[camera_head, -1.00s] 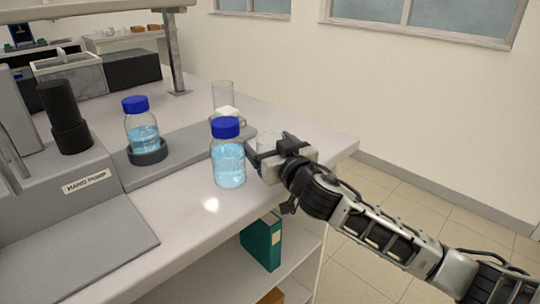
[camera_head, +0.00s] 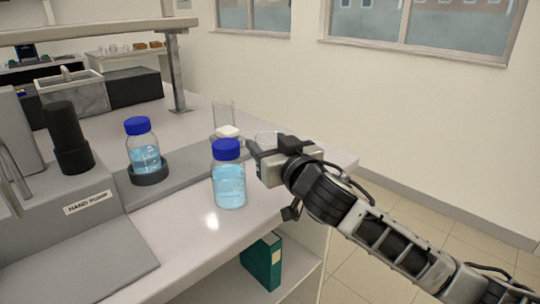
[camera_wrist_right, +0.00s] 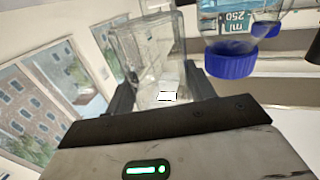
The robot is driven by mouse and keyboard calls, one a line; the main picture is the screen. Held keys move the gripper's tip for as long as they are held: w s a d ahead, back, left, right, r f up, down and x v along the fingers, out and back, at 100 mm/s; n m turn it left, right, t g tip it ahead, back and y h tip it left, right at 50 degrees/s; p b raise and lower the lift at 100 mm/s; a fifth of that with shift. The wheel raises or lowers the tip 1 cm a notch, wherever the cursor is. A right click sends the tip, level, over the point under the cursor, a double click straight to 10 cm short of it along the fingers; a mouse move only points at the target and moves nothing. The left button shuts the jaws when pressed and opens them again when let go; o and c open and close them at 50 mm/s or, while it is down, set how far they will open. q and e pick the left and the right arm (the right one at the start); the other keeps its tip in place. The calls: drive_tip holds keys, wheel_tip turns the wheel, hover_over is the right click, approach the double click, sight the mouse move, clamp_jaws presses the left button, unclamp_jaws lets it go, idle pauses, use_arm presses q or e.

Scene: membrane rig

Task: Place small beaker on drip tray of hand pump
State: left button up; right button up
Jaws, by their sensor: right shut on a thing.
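My right gripper (camera_head: 262,152) is shut on a small clear glass beaker (camera_head: 267,139), just right of the front blue-capped bottle. The gripper hides the lower part of the beaker in the head view. In the right wrist view the beaker (camera_wrist_right: 152,60) sits between the two dark fingers. The hand pump (camera_head: 85,195) is the grey unit at the left with a black cylinder. Its flat grey drip tray (camera_head: 85,265) lies at the front left and is bare. My left gripper is not in view.
A blue-capped bottle (camera_head: 228,178) stands on the bench beside my right gripper. Another bottle (camera_head: 142,150) sits in a dark ring holder. A clear glass vessel (camera_head: 223,114) and a small white item (camera_head: 228,131) are behind. The bench edge is at the right.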

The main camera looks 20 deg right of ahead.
drive_tip(key=s+a+r+p, duration=0.35)
drive_tip(key=s+r, duration=0.35)
drive_tip(key=s, duration=0.3)
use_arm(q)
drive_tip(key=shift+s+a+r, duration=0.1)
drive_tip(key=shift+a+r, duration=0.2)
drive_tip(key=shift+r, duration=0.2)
use_arm(e)
drive_tip(key=s+f, duration=0.3)
drive_tip(key=f, duration=0.5)
drive_tip(key=s+f, duration=0.3)
drive_tip(key=f, duration=0.6)
drive_tip(key=shift+a+h, duration=0.3)
drive_tip(key=shift+a, duration=0.05)
